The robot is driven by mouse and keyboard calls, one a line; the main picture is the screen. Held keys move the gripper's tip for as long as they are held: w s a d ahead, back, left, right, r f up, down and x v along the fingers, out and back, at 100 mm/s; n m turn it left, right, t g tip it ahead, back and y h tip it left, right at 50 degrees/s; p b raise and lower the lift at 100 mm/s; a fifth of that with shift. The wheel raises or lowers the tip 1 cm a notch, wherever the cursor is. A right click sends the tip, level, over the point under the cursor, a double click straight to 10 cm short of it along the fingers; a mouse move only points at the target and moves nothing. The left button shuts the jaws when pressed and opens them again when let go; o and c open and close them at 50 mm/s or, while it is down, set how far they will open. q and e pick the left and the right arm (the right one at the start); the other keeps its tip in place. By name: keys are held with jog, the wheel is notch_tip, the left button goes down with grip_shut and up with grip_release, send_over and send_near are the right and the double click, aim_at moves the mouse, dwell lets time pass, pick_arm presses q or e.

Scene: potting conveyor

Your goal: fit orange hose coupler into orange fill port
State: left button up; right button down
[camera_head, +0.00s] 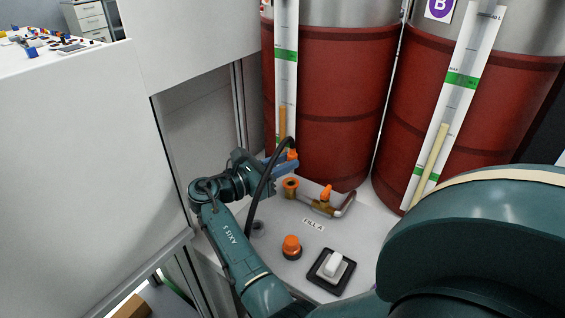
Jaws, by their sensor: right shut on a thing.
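My right gripper (284,160) reaches in over the grey panel from the lower middle of the head view. It is shut on the orange hose coupler (292,154), which shows as a small orange piece at its fingertips. A black hose (260,190) arches from the coupler down to the panel. The orange fill port (290,183) is an orange ring on the panel, just below the held coupler in the picture. The coupler appears apart from and above the port, but its exact height is unclear. My left gripper is not in view.
A pipe with an orange valve handle (327,192) stands right of the port, above a "FILL A" label (313,223). An orange knob (291,244) and a white rocker switch (333,266) are nearer. Red tanks (335,100) stand behind; a white cabinet wall (80,170) is left.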

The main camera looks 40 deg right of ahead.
notch_tip(320, 180, down, 3)
jog(key=b, duration=0.3)
jog(key=shift+f, duration=0.2)
jog(key=shift+r, duration=0.25)
jog(key=shift+a+f+p, duration=0.1)
jog(key=shift+f+p, duration=0.05)
jog(key=shift+p, duration=0.3)
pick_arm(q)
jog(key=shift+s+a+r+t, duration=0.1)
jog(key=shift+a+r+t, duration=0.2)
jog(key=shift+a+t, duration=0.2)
pick_arm(e)
jog(key=shift+f, duration=0.1)
pick_arm(q)
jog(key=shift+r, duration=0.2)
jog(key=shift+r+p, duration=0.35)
jog(key=shift+p, duration=0.1)
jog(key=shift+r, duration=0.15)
